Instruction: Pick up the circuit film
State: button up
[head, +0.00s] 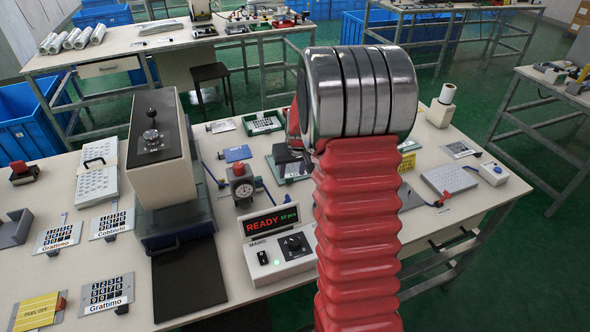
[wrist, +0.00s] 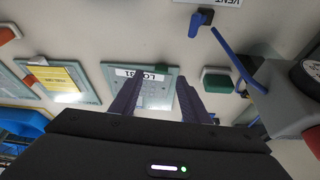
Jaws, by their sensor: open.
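In the wrist view, a grey-green plate (wrist: 152,92) carries a pale film-like sheet with a printed label, "LC" being legible. It looks like the circuit film, though I cannot be sure. My gripper (wrist: 157,77) is open above it, one dark finger towards each side of the plate, with nothing visibly held. I cannot tell whether the fingers touch it. In the head view, my red arm hides most of the gripper; a dark part of it shows above a greenish plate (head: 298,175). Keypad films labelled Grattimo (head: 58,234) and Cobblefil (head: 112,222) lie at the left.
A dial gauge stand (head: 240,185) is close to the gripper; its blue lever (wrist: 232,52) shows in the wrist view. A green block (wrist: 217,80) lies beside the plate. A READY counter box (head: 275,250) and a tall press (head: 160,160) stand on the bench.

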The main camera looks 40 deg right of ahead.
aim_at(290, 179)
jog(key=shift+f, duration=0.1)
jog(key=shift+x, duration=2.55)
jog(key=shift+a, duration=0.15)
jog(key=shift+c, duration=0.7)
grip_shut()
notch_tip(290, 179, up, 10)
